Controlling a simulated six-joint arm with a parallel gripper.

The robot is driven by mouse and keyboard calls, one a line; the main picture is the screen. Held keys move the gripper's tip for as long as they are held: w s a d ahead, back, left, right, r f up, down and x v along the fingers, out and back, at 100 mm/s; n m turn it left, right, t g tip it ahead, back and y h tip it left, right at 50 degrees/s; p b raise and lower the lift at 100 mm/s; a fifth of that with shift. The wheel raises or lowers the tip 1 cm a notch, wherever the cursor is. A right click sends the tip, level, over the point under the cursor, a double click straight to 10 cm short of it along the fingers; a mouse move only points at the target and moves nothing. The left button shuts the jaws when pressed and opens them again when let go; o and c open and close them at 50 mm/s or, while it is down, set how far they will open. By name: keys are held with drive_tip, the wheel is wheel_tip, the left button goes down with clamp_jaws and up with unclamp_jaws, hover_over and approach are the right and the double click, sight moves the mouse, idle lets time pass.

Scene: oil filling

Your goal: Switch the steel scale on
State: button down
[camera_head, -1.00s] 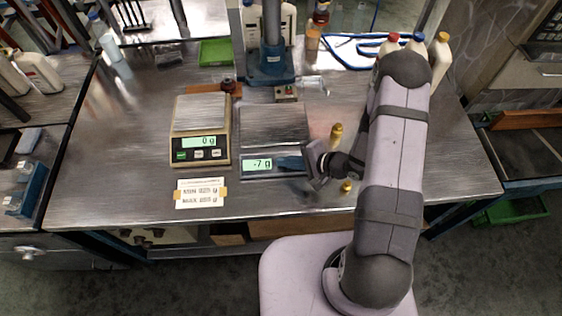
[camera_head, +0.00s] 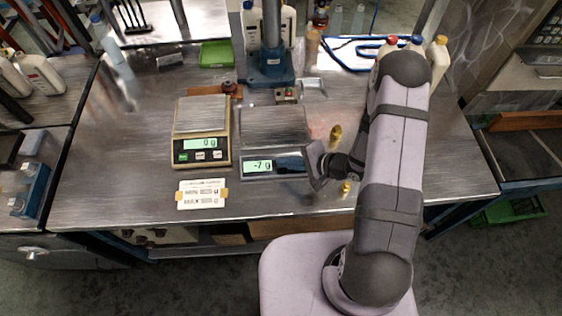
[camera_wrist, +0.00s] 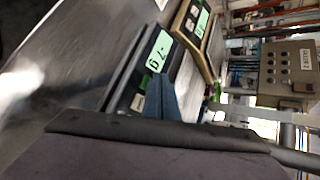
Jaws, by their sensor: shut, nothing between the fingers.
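The steel scale (camera_head: 275,124) stands right of the beige scale (camera_head: 201,118) on the workbench. Its lit green display (camera_head: 258,166) reads -7 g; the display also shows in the wrist view (camera_wrist: 160,51). My gripper (camera_head: 291,164) is shut and empty, with its tips at the right part of the steel scale's front panel. I cannot tell whether the tips touch the panel. In the wrist view the gripper (camera_wrist: 163,98) points toward the panel beside the display.
The beige scale's display (camera_head: 200,143) reads 0 g. A paper label (camera_head: 202,193) lies in front of it. A brass-coloured weight (camera_head: 335,133) and a smaller one (camera_head: 346,188) stand near my arm. A blue stand (camera_head: 270,68) is behind the steel scale.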

idle(0.3)
drive_tip(key=r+p, duration=0.1)
drive_tip(key=s+r+p, duration=0.1)
drive_tip(key=r+p, duration=0.2)
drive_tip(key=p, duration=0.1)
drive_tip(key=shift+s+r, duration=0.35)
idle(0.7)
